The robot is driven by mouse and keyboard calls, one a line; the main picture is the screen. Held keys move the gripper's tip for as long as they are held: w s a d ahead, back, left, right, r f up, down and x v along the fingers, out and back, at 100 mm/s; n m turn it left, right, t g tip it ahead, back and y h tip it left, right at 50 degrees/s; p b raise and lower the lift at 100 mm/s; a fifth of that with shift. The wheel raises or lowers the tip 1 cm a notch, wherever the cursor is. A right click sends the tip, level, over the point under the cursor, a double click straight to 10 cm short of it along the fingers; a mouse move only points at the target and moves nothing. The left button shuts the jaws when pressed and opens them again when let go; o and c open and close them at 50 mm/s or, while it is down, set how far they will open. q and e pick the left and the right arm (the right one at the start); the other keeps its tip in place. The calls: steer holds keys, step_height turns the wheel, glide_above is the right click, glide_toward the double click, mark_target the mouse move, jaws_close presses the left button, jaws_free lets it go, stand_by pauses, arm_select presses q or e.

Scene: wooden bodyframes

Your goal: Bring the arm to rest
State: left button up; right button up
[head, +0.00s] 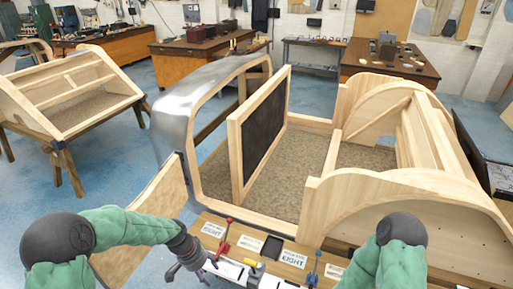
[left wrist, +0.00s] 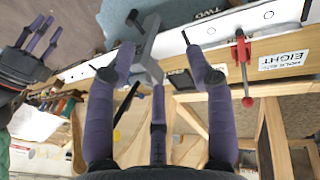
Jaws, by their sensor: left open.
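My left gripper (head: 192,270) is at the lower middle of the head view, by the front edge of the wooden bodyframe (head: 345,188). In the left wrist view its purple fingers (left wrist: 160,62) are spread apart, with nothing held between them. A grey metal piece (left wrist: 150,45) shows beyond the fingertips, apparently not gripped. My right arm (head: 385,262) comes in at the lower right of the head view, and its hand is out of that view. Another dark hand with purple fingers (left wrist: 30,50), seemingly my right gripper, shows at the left of the left wrist view; its grip is unclear.
A ledge carries a red clamp (head: 224,236), a blue clamp (head: 313,266), a black tray (head: 271,248) and label cards (head: 293,259). A wooden panel (head: 140,222) stands close to my left arm. Another frame (head: 68,85) stands at left. Blue floor (head: 110,160) is open between.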

arm_select(q)
steer(key=s+d+f+n+b, duration=0.3)
steer(key=s+f, duration=0.6)
steer(key=f, duration=0.3)
steer(key=s+d+f+n+b, duration=0.4)
steer(key=s+f+b, duration=0.2)
steer(key=s+f, duration=0.4)
step_height(320, 180, down, 4)
steer(key=shift+r+h, duration=0.25)
steer(key=shift+h, duration=0.05)
steer(key=shift+d, duration=0.1)
steer(key=shift+c, duration=1.4)
steer(key=shift+d, duration=0.1)
arm_select(e)
step_height(320, 180, down, 9)
steer(key=shift+f, duration=0.2)
